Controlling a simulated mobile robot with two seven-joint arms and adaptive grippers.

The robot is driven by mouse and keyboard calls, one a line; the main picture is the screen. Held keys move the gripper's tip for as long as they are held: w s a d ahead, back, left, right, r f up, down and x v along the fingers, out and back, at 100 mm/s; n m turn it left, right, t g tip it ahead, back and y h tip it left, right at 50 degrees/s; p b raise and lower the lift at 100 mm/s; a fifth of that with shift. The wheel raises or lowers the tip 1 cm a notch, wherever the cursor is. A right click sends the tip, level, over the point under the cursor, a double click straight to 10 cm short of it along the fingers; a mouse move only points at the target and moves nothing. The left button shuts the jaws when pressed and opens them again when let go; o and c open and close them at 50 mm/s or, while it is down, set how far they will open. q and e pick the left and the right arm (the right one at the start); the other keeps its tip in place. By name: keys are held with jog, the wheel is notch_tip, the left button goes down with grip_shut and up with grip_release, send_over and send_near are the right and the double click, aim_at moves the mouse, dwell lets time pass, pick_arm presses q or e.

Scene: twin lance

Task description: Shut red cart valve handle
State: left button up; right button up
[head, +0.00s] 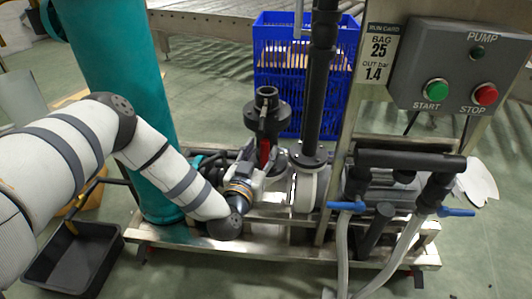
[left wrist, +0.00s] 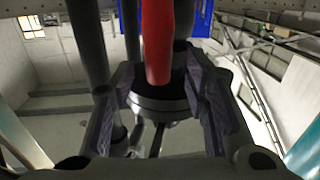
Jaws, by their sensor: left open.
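The red valve handle (head: 264,152) stands upright at the dark valve body (head: 268,112) in the middle of the cart. In the left wrist view the red handle (left wrist: 157,42) comes down from the top centre, in line with the gap between my fingers. My left gripper (head: 258,168) is at the handle, its arm coming in from the left. Its two dark fingers (left wrist: 163,88) are open on either side of the handle's line. I cannot tell whether they touch it. My right gripper is not in view.
A vertical black pipe (head: 321,80) stands just right of the valve. A blue crate (head: 345,60) is behind it. A grey pump box (head: 462,66) is at right, above blue-handled valves (head: 347,206). A teal column (head: 125,100) and black tray (head: 78,262) are at left.

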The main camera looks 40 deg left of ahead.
pick_arm(q)
jog(key=shift+x, duration=0.85)
jog(key=shift+d, duration=0.1)
jog(key=shift+c, duration=0.4)
grip_shut()
